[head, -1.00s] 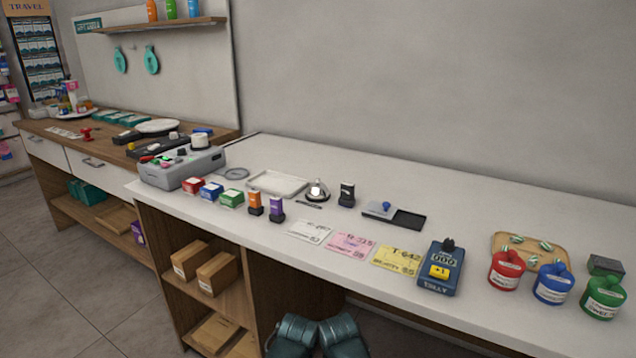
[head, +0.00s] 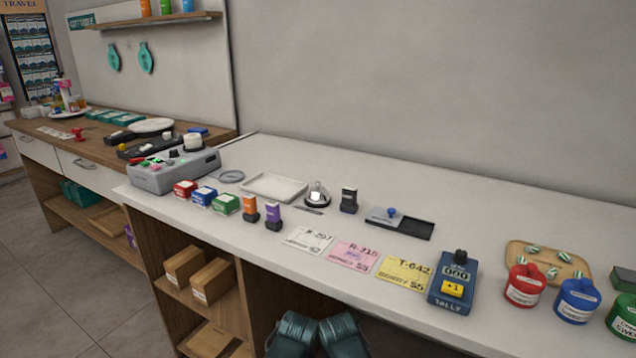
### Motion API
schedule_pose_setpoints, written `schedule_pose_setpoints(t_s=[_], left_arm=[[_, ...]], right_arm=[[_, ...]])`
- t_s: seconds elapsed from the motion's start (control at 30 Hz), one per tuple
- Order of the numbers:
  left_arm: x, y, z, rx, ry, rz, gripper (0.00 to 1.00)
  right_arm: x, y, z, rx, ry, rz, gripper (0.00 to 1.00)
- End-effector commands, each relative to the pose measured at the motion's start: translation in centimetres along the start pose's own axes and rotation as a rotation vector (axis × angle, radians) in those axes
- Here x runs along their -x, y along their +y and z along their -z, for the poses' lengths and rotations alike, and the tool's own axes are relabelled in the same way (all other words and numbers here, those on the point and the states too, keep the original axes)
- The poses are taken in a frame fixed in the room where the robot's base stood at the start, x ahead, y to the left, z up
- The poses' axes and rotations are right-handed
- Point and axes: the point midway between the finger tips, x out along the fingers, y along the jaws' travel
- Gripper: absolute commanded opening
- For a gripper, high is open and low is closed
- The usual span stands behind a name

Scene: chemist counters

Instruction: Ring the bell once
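The bell (head: 317,195) is a silver dome on a dark base. It stands upright toward the back of the white counter (head: 420,186), between a white tray (head: 274,187) and a black stamp (head: 349,200). Nothing touches its top. Two dark teal parts at the bottom edge look like my own arms, below the counter's front edge. My gripper fingertips do not show, so neither gripper is seen near the bell.
In front of the bell lie a pen-like dark strip (head: 309,211), orange (head: 250,209) and purple (head: 273,216) stamps, and white, pink (head: 353,255) and yellow (head: 403,270) tickets. A blue tally counter (head: 454,279) and lidded pots (head: 525,286) stand to the right. The counter behind the bell is clear.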

Motion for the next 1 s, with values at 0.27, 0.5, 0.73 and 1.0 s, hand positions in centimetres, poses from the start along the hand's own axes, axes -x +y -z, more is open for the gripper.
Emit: schedule_pose_setpoints(t_s=[0.27,0.5,0.73,1.0], left_arm=[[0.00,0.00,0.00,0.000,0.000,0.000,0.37],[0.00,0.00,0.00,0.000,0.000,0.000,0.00],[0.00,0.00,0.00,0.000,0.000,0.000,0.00],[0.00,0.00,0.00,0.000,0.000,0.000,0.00]], right_arm=[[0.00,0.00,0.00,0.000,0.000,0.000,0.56],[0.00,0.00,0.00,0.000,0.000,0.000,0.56],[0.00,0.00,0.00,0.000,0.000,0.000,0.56],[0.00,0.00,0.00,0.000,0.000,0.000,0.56]])
